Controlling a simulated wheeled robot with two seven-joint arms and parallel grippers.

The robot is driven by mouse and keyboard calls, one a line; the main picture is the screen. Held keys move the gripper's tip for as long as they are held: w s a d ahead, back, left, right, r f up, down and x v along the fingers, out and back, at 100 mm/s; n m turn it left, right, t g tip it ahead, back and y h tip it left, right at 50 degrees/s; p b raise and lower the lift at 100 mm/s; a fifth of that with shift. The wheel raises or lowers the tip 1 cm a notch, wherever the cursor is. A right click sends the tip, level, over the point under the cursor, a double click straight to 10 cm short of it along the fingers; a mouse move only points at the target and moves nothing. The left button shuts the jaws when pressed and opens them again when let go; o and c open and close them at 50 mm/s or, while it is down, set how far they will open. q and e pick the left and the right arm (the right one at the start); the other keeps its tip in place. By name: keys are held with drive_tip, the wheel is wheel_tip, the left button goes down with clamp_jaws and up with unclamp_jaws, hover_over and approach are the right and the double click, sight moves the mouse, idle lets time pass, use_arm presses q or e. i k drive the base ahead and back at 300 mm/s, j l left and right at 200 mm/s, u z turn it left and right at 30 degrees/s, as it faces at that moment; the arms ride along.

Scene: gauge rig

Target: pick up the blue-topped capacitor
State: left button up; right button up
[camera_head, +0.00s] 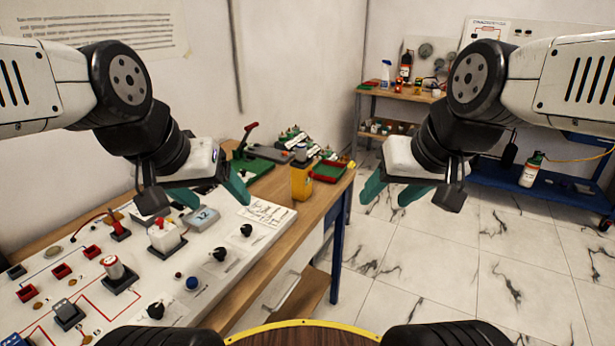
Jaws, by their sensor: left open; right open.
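My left gripper (222,202) is open and empty, with its teal fingers above the back right part of the white circuit board. My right gripper (384,202) is open and empty over the floor, right of the wooden workbench (262,288). I cannot make out for certain which part is the blue-topped capacitor. A small round blue part (192,283) sits on the board, below the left gripper in the picture. A blue part (14,340) is cut off at the bottom left edge. A white cylinder with a red band (112,268) stands on a black base.
The board (235,262) also carries black knobs (246,230), a white block (164,236) and a grey meter (201,219). A shelf unit (395,97) and a blue bench (560,192) stand behind. The middle floor is clear.

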sight(301, 148)
drive_tip(key=i+l+u, duration=0.4)
drive_tip(key=l+u, duration=0.2)
drive_tip(key=i+l+u, duration=0.3)
drive_tip(key=k+l, duration=0.05)
drive_tip(key=k, duration=0.05)
